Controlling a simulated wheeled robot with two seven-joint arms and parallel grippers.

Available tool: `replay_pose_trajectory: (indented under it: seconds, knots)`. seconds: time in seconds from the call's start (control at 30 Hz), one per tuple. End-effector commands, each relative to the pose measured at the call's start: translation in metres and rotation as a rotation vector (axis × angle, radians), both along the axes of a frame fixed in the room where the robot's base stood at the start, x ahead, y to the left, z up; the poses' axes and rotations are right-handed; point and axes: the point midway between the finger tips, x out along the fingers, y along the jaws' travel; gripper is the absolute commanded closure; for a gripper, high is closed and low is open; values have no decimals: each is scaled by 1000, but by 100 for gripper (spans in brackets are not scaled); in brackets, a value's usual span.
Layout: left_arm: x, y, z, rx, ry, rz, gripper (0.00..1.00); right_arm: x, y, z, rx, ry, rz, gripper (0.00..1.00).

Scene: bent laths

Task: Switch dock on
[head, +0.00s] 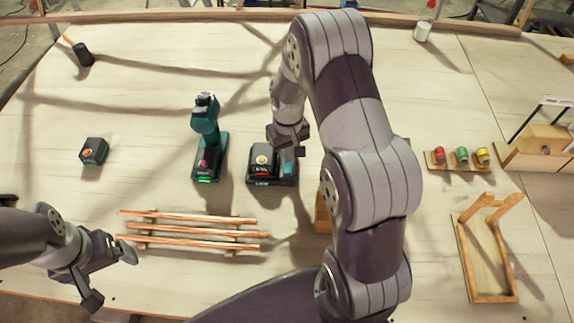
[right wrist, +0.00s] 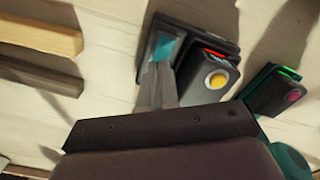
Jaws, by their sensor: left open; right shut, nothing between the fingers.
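The dock (head: 260,182) is a black charger on the table, with a teal patch (head: 288,163) on its right part. A black battery with a yellow button (head: 262,160) sits on its left part, and a red light shows there. In the right wrist view the teal patch (right wrist: 163,48) and the red-lit battery (right wrist: 216,80) show beside each other. My right gripper (head: 300,151) is shut and empty, with its fingertips at the teal patch; I cannot tell whether they touch it. My left gripper (head: 110,277) is open and empty at the lower left, far from the dock.
A teal drill (head: 205,125) with a green-lit battery stands left of the dock. A loose battery (head: 93,151) lies further left. Wooden laths (head: 190,232) rest in front. Coloured pots (head: 461,156) and a wooden frame (head: 488,250) stand right. My right arm hides the middle.

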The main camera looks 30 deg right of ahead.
Motion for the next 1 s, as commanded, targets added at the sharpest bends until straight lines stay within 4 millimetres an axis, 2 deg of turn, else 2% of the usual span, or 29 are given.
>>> replay_pose_trajectory:
  seconds: [1.0]
  knots:
    - [0, 0, -9, 0, 0, 0, 8, 0, 0, -15, 0, 0, 0, 100]
